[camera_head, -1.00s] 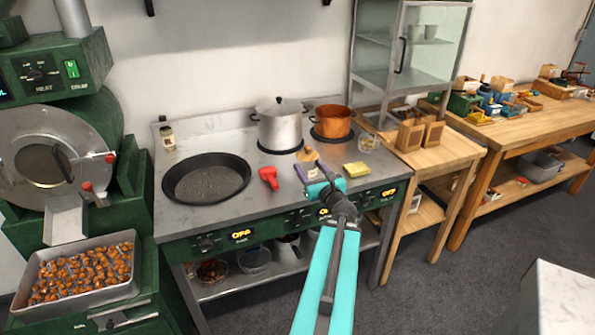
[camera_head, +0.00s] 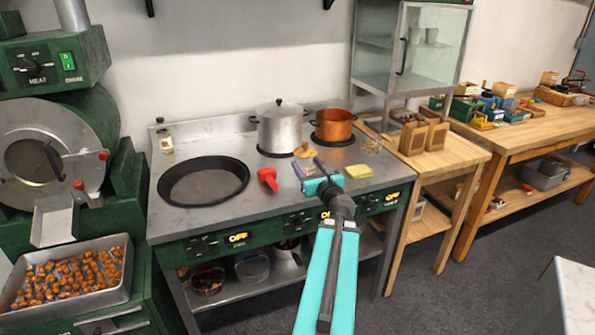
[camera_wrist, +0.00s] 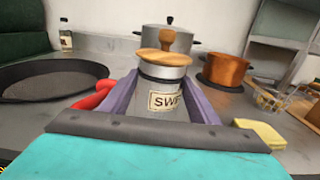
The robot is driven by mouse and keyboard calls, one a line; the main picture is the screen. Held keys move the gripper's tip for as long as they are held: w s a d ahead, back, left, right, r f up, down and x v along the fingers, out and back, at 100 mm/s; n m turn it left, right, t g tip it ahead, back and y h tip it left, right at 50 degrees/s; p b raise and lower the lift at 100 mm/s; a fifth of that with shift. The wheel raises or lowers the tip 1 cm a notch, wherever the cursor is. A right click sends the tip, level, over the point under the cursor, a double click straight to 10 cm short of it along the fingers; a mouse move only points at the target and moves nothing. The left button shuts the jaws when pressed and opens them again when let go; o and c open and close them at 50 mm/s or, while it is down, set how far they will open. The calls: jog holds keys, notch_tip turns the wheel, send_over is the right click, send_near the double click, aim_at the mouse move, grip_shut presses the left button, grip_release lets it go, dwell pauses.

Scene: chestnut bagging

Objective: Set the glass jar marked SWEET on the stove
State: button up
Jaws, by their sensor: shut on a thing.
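The glass jar (camera_wrist: 165,101) has a round wooden lid with a knob, and its label shows the letters "SWE", the rest cut off. It stands upright between the two purple fingers of my gripper (camera_wrist: 160,84), which is shut on it. In the head view the wooden lid (camera_head: 304,150) shows just beyond my gripper (camera_head: 309,168), and the jar's body is mostly hidden. The jar is over the right front part of the grey stove top (camera_head: 215,140). I cannot tell whether its base touches the surface.
A black pan (camera_head: 203,182) lies left on the stove. A steel pot (camera_head: 281,130) and a copper pot (camera_head: 333,127) stand behind the jar. A red object (camera_head: 268,178) is close left, a yellow sponge (camera_head: 358,171) close right. A small bottle (camera_head: 165,141) stands back left.

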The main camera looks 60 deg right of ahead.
jog(key=x, duration=0.6)
jog(key=shift+w+a+f+p, duration=0.2)
jog(key=shift+f+p, duration=0.05)
jog(key=shift+p, duration=0.15)
jog(key=shift+w+d+f, duration=0.1)
jog(key=shift+w+f, duration=0.1)
jog(key=shift+f, duration=0.4)
jog(key=shift+w+d+f, duration=0.1)
jog(key=shift+w+f, duration=0.1)
jog(key=shift+f, duration=0.4)
jog(key=shift+w+d+f, duration=0.15)
jog(key=shift+f, duration=0.45)
jog(key=shift+f, duration=0.15)
jog(key=o, duration=1.3)
jog(key=shift+o, duration=0.2)
jog(key=shift+p, duration=0.3)
